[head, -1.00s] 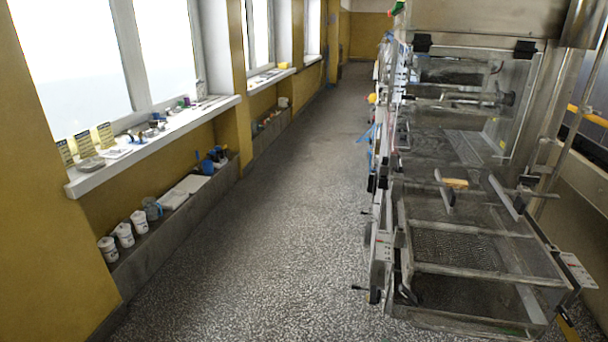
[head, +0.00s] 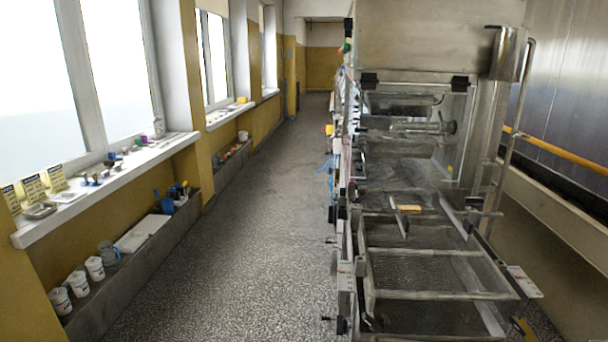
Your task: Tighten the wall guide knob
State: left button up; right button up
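The steel enrober machine (head: 430,35) stands at the right of the head view, with its mesh belt (head: 428,272) in a frame at the near end. Two metal guide bars, a left one (head: 399,222) and a right one (head: 453,216), lie over the mesh. A tan block (head: 408,209) sits at the left bar. A short dark rod (head: 474,212) crosses by the right bar. I cannot tell which small part is the wall guide knob. Neither of my grippers shows.
The speckled floor (head: 240,220) is clear between the machine and the window wall. A ledge (head: 125,255) at the left holds white cups (head: 77,284) and a jug (head: 109,253). Small levers (head: 328,318) stick out from the machine's left side. A white plate (head: 524,282) juts out at its right corner.

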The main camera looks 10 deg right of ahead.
aim_at(474, 203)
jog(key=z, duration=1.25)
jog(key=i+l+u, duration=0.35)
jog(key=i+l, duration=0.15)
